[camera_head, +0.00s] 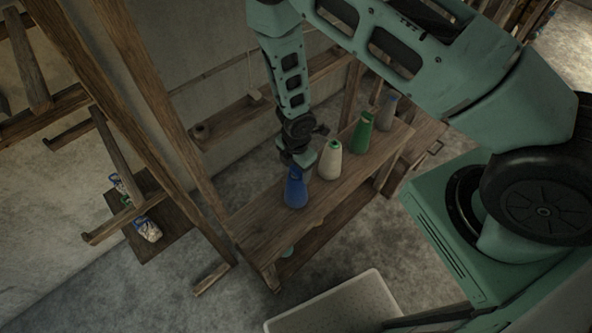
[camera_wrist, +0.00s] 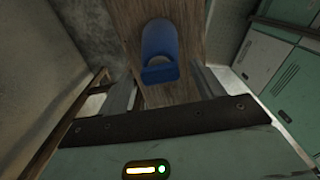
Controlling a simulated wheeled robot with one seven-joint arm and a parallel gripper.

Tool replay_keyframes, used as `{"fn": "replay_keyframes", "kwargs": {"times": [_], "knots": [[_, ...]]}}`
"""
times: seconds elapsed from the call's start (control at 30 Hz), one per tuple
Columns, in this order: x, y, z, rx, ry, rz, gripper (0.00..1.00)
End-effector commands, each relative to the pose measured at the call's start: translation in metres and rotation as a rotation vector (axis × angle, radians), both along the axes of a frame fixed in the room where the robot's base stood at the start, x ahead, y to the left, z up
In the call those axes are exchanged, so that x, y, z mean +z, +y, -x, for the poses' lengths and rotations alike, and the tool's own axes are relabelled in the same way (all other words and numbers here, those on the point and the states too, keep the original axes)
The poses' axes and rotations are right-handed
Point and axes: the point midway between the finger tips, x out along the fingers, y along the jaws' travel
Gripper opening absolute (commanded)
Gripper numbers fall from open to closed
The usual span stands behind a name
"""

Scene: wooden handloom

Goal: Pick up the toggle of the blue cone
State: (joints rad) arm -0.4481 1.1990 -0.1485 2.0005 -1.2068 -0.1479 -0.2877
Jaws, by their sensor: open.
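The blue cone (camera_head: 296,190) stands upright at the near left part of the wooden bench, first in a row of cones. My gripper (camera_head: 297,160) is right above it, pointing down, and partly covers its top in the head view. In the wrist view the blue cone (camera_wrist: 159,45) lies ahead, with its top end, the toggle (camera_wrist: 160,73), facing the camera. The two fingers of my gripper (camera_wrist: 162,82) stand apart, one on each side of the toggle, with nothing held. Whether the fingers touch it cannot be told.
A cream cone (camera_head: 330,160), a green cone (camera_head: 361,133) and a grey cone (camera_head: 387,111) stand along the wooden bench (camera_head: 262,232). A pale bin (camera_head: 345,306) is on the floor in front. Wooden loom posts (camera_head: 160,110) rise to the left.

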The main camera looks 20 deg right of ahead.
Motion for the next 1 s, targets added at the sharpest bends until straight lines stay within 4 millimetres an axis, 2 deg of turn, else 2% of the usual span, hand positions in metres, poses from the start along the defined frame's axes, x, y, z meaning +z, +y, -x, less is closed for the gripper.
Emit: {"fn": "replay_keyframes", "kwargs": {"times": [0.03, 0.1, 0.2, 0.67, 0.87, 1.0], "knots": [[0.000, 0.000, 0.000, 0.000, 0.000, 0.000, 0.62], [0.000, 0.000, 0.000, 0.000, 0.000, 0.000, 0.42], [0.000, 0.000, 0.000, 0.000, 0.000, 0.000, 0.20], [0.005, 0.000, 0.000, -0.002, 0.000, -0.002, 0.20], [0.028, 0.000, -0.001, -0.003, -0.003, -0.003, 0.20], [0.056, 0.000, -0.002, -0.005, -0.004, -0.005, 0.20]]}}
